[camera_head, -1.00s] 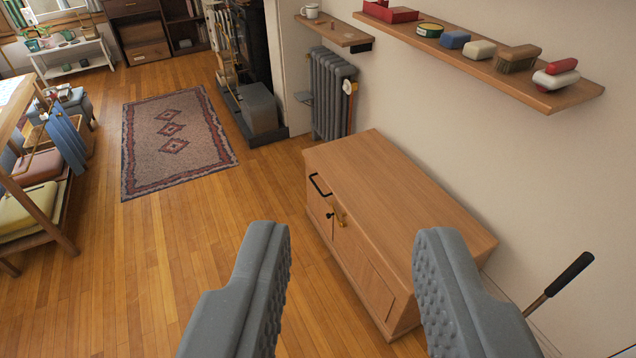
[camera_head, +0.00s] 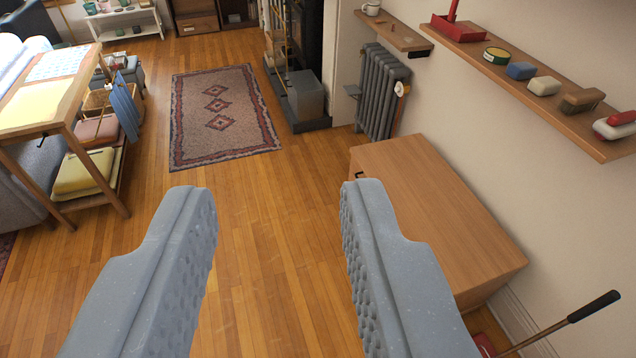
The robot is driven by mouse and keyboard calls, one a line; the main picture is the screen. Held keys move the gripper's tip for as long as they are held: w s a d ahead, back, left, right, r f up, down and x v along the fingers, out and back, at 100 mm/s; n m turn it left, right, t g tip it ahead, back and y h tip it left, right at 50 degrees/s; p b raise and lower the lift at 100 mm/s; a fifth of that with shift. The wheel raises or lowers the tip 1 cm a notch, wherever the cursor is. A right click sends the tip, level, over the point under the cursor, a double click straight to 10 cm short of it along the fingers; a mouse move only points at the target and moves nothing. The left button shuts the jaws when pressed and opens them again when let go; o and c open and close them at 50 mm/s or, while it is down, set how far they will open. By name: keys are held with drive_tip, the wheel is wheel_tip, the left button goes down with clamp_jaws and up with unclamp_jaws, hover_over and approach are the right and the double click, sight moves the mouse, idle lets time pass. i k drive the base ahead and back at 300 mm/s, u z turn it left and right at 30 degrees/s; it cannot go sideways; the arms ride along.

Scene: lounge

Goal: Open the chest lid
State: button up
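The wooden chest (camera_head: 437,205) stands on the floor against the right wall. Its flat lid is down, and its top shows plainly. Most of its front face is hidden behind the right finger of my gripper (camera_head: 280,192). A small dark piece of the front handle (camera_head: 359,176) shows just above that finger. My gripper is open and empty, its two grey padded fingers wide apart over bare floor. The gripper is left of the chest and nearer the camera; I see no contact between them.
A wall shelf (camera_head: 545,90) with several small items runs above the chest. A radiator (camera_head: 382,90) stands beyond it. A long-handled tool (camera_head: 560,325) leans at the lower right. A wooden table (camera_head: 72,120) stands at left. The floor around the rug (camera_head: 222,118) is clear.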

sight(432, 205)
drive_tip(key=u, duration=1.15)
drive_tip(key=i, duration=2.25)
drive_tip(key=z, duration=2.5)
drive_tip(key=i, duration=1)
drive_tip(key=u, duration=0.05)
